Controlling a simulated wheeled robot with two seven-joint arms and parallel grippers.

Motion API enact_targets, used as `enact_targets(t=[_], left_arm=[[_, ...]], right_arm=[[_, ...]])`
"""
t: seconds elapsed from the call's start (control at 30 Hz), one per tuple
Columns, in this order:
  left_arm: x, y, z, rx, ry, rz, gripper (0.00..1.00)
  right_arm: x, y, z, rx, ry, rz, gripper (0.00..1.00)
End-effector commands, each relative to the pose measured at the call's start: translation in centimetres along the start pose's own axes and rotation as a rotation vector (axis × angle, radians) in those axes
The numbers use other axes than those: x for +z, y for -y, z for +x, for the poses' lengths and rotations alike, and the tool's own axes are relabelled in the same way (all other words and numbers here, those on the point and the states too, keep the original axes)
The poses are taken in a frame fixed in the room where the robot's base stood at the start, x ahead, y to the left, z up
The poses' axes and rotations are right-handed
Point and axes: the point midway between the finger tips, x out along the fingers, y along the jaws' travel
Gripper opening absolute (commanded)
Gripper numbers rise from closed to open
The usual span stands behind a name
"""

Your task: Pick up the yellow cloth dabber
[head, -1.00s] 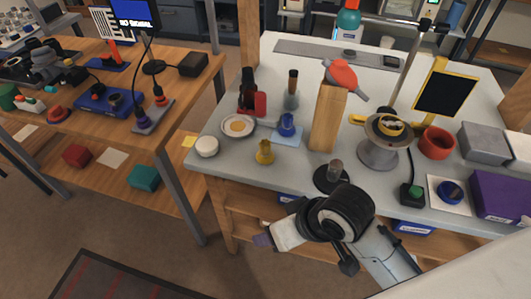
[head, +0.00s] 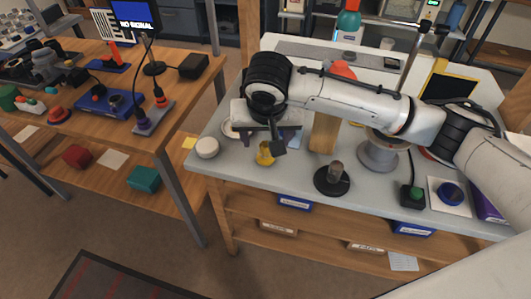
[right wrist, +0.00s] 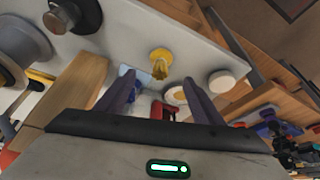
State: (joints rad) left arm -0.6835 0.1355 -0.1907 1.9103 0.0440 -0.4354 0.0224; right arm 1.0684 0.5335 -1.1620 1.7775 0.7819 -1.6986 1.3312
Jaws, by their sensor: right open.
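The yellow dabber (head: 265,155) stands on the grey bench top near its front left edge. In the right wrist view the yellow dabber (right wrist: 160,62) appears ahead of and between the two fingertips, apart from them. My right gripper (head: 265,140) is open and empty, with its purple fingers spread behind the dabber in the head view. Its fingers also show in the right wrist view (right wrist: 159,88). The blue dabber (right wrist: 143,97) is partly seen behind a finger there. My left gripper is out of view.
A white round pot (head: 207,147) stands left of the dabber. A wooden block (head: 324,132) and a black disc base (head: 333,179) stand to its right. My right arm covers much of the bench. The plate (right wrist: 176,95) and red bottle (right wrist: 162,112) lie close by the fingers.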

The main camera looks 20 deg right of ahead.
Motion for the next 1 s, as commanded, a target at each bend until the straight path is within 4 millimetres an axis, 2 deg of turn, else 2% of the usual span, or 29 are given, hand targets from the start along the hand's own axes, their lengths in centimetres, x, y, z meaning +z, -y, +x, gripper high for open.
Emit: enact_targets(t=[0.1, 0.37, 0.6, 0.73, 0.93, 1.0], left_arm=[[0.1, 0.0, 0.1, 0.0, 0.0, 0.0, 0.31], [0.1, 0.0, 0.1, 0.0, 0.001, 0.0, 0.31], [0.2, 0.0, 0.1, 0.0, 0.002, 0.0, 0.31], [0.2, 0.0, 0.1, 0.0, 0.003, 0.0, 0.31], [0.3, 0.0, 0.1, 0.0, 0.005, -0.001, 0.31], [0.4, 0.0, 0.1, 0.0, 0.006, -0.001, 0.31]], right_arm=[[0.1, 0.0, 2.0, 0.001, 0.003, -0.001, 0.61], [0.1, 0.0, 4.1, 0.0, 0.001, -0.003, 0.61], [0.2, 0.0, 7.6, -0.002, 0.0, -0.004, 0.61], [0.2, 0.0, 8.4, -0.003, -0.001, -0.005, 0.61], [0.2, 0.0, 8.4, -0.004, -0.001, -0.005, 0.61], [0.2, 0.0, 8.4, -0.004, -0.001, -0.005, 0.5]])
